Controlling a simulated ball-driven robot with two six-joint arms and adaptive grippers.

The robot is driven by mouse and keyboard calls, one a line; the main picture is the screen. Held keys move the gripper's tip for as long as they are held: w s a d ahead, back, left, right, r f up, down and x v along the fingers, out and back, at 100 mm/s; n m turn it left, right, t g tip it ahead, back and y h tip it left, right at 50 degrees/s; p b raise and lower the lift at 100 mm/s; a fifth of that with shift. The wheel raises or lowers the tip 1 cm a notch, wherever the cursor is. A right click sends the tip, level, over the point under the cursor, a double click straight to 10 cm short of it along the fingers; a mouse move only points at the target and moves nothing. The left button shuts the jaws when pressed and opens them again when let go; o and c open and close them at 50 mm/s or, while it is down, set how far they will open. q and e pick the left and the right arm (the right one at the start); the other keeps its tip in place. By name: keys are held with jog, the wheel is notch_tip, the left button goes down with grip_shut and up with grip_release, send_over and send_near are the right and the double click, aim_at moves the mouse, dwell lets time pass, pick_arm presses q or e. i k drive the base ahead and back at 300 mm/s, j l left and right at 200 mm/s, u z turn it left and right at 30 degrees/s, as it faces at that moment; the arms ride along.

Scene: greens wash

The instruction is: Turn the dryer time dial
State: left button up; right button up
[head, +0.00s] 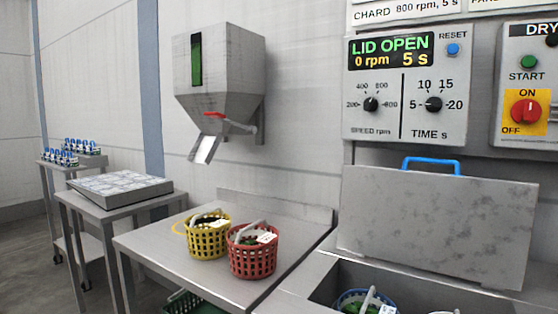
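The dryer control panel (402,88) is on the wall at the upper right. Its display (391,51) reads LID OPEN, 0 rpm and 5 s. The black time dial (433,104) sits at the panel's lower right, with marks 5, 10, 15 and 20 around it, and its pointer appears to be toward 5. The black speed dial (371,104) is to its left, marked from 200 to 800. A blue reset button (453,49) is above the time dial. Neither of my grippers shows in the head view.
The dryer lid (430,220) stands open below the panel, with a blue handle (431,164). A blue basket (364,301) sits inside. Yellow (208,241) and red (252,257) baskets stand on the steel table (160,245). A power switch (525,111) is at right.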

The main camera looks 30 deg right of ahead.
aim_at(434, 103)
jog(key=k+z, duration=0.15)
jog(key=z, duration=1.45)
